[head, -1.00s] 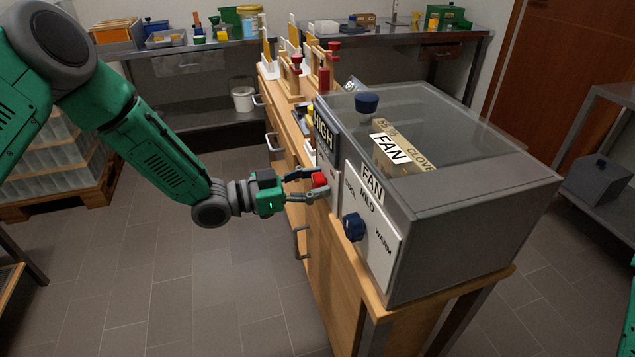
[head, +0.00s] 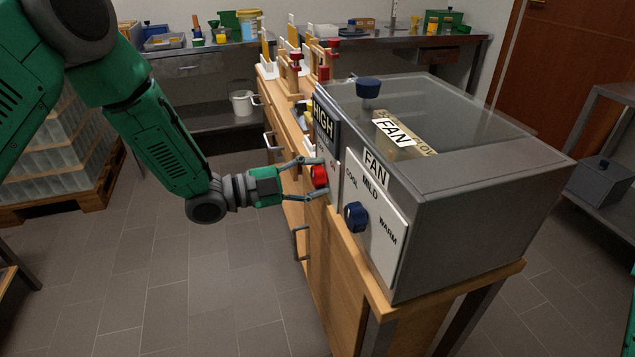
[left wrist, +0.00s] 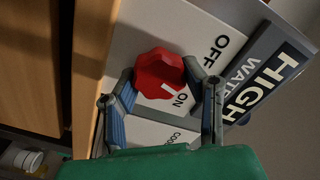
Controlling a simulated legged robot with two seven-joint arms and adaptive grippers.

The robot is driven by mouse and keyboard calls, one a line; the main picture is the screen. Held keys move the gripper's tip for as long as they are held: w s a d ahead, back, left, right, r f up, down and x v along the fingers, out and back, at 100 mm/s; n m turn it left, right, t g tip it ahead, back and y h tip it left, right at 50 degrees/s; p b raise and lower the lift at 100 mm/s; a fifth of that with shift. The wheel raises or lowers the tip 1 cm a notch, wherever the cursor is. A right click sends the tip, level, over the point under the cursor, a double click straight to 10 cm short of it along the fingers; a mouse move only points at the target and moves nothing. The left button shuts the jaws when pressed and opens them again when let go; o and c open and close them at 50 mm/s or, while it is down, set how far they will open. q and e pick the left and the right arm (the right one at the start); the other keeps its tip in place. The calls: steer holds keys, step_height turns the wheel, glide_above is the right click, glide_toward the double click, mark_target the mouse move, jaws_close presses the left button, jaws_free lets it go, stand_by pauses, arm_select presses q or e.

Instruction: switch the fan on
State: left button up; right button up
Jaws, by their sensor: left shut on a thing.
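A white plate (head: 377,215) labelled FAN, with COOL, MILD and WARM, carries a blue knob (head: 356,216). My right gripper is not in view.
A dark HIGH sign (head: 325,119) stands close behind the red knob. The box's clear lid has a blue handle (head: 368,88). The wooden bench (head: 335,270) has drawer handles along its left side.

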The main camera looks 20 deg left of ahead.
arm_select(q)
steer(key=shift+s+f+m+b, duration=0.15)
steer(key=shift+m+b, duration=0.35)
steer(key=shift+m, duration=0.45)
steer(key=shift+f+m+b, duration=0.15)
steer(key=shift+m+b, duration=0.35)
steer(key=shift+m, duration=0.45)
steer(key=o, duration=1.1)
steer(key=shift+a, duration=0.2)
steer(key=shift+r, duration=0.1)
steer(key=v, duration=1.2)
